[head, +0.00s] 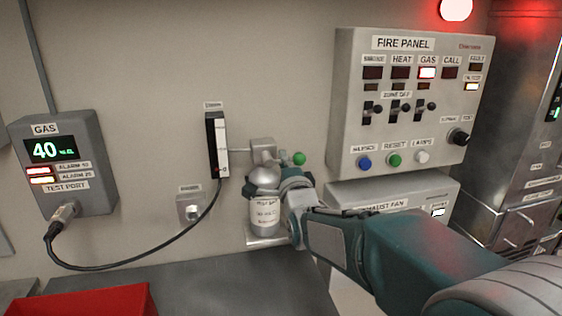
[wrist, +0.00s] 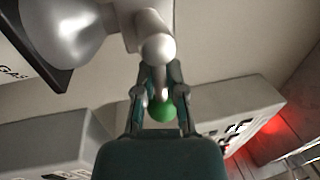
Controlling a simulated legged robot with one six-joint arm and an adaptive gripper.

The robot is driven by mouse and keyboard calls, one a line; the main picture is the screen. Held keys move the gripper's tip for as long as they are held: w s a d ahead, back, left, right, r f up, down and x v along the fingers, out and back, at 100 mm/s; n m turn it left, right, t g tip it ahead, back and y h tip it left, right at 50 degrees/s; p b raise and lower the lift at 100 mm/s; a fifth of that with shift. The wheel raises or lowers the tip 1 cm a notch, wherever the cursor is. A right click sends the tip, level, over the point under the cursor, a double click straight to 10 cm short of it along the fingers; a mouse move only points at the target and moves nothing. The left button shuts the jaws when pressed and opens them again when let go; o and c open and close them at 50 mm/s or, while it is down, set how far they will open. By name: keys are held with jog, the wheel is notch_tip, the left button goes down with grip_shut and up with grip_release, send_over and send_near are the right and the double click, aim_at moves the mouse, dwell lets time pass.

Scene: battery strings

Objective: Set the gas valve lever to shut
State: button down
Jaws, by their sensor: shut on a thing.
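The gas cylinder (head: 265,217) stands upright against the wall, with a grey valve body (head: 262,146) above it. The lever's green knob (head: 299,158) shows to the right of the valve body, so the lever appears to point sideways. My gripper (head: 288,178) is at the valve, just below the knob, and partly hides the cylinder's top. In the wrist view, the fingers of my gripper (wrist: 160,88) are closed about the lever's stem, with the green knob (wrist: 163,111) between them, towards the palm. The rounded valve end (wrist: 158,48) lies just beyond the fingertips.
A gas meter (head: 64,165) reads 40 with alarm lamps lit. A black hose runs from its test port to the flow gauge (head: 217,146). The fire panel (head: 400,100) and exhaust fan box (head: 440,200) are close on the right. A red box (head: 90,302) is at lower left.

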jog(key=shift+d+f, duration=0.1)
jog(key=shift+f, duration=0.3)
jog(key=c, duration=0.7)
grip_release()
jog(key=shift+d+r, duration=0.15)
jog(key=shift+s, duration=0.2)
jog(key=v, duration=1.1)
jog(key=shift+s, duration=0.2)
jog(key=shift+d, duration=0.1)
